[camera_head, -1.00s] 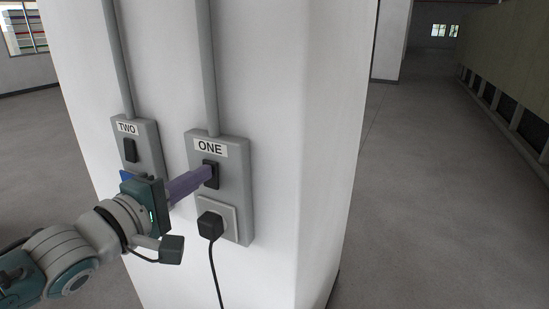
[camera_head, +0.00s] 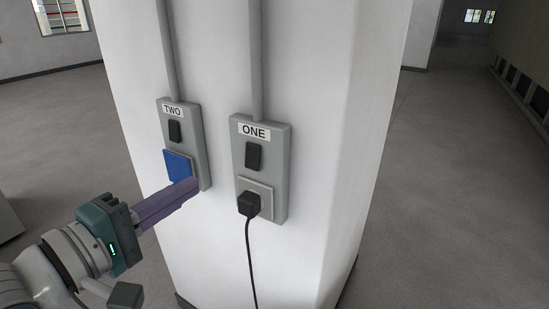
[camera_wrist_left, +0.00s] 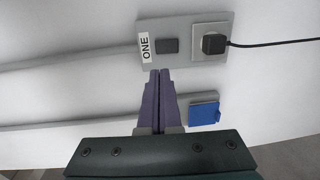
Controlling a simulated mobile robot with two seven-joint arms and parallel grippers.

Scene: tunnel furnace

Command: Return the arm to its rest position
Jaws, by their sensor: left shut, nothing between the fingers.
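My left gripper (camera_head: 192,186) comes in from the lower left in the head view. Its purple fingers are shut with nothing between them. In the head view the fingertips overlap the lower edge of the panel marked TWO; I cannot tell whether they touch it. In the left wrist view the shut fingers (camera_wrist_left: 160,76) point toward the panel marked ONE (camera_wrist_left: 190,27), with its dark switch and plugged-in black plug. My right gripper is not in view.
A white pillar (camera_head: 325,120) carries panel ONE (camera_head: 280,175) and panel TWO (camera_head: 197,140), which has a blue socket cover (camera_head: 178,165). A black plug (camera_head: 249,204) with a hanging cord (camera_head: 251,265) sits in ONE's socket. Open grey floor (camera_head: 430,190) lies to the right.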

